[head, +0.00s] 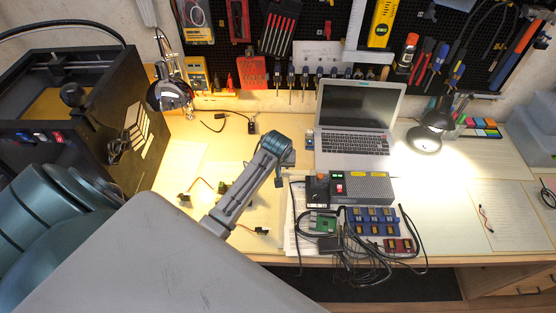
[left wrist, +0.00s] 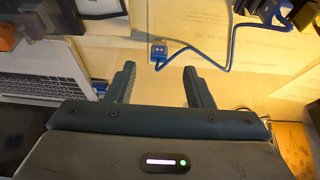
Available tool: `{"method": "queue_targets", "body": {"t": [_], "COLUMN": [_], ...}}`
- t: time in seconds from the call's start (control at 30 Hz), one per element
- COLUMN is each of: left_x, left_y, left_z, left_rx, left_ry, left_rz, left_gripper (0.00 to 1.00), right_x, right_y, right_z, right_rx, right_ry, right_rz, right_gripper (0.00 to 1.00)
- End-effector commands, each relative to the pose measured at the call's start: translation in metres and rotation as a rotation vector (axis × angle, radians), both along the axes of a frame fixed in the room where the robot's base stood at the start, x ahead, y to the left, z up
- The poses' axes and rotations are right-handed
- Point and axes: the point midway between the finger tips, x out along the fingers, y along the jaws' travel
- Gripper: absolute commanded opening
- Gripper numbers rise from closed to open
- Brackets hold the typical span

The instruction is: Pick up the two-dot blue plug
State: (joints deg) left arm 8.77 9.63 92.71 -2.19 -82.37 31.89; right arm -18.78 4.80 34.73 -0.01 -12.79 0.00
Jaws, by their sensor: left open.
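In the left wrist view a blue plug (left wrist: 158,51) with small pale marks lies on the pale work surface, at the end of a blue cable (left wrist: 228,60). I cannot count its dots. My left gripper (left wrist: 159,69) is open and empty. Its two fingers point toward the plug, with the plug between and slightly beyond the tips in the picture; contact does not show. In the head view my left gripper (head: 280,181) hangs over the bench left of the laptop, and the plug cannot be made out. My right gripper is not in view.
An open laptop (head: 356,122) stands right of my left gripper; it also shows in the left wrist view (left wrist: 40,70). A grey power box (head: 362,187), blue modules (head: 372,220) and tangled black cables crowd the front. Two lit lamps (head: 170,95) stand behind. The bench at right is mostly clear.

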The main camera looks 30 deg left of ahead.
Motion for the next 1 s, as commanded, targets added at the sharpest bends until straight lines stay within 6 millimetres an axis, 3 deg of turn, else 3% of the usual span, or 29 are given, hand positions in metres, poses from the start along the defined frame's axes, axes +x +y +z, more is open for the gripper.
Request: {"method": "queue_targets", "body": {"t": [0.1,0.3,0.4,0.7,0.83,1.0], "left_x": [0.002,0.009,0.013,0.018,0.018,0.018], "left_y": [0.001,0.007,0.010,0.013,0.013,0.013], "left_z": [-0.005,-0.022,-0.036,-0.052,-0.052,-0.052], "left_rx": [0.000,0.000,0.000,0.000,0.000,0.000], "left_ry": [0.000,0.001,0.002,-0.001,-0.001,-0.001], "left_rz": [0.000,0.000,0.000,-0.001,-0.001,-0.001], "left_gripper": [0.47,0.47,0.47,0.47,0.47,0.16], "right_x": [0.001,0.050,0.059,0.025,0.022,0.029], "right_y": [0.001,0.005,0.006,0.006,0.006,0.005], "right_z": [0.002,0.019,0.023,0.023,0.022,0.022], "right_rx": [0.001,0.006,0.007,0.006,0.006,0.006], "right_ry": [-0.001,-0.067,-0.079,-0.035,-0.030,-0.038], "right_rz": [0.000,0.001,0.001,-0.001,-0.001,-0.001], "right_gripper": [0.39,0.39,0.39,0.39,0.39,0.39]}}
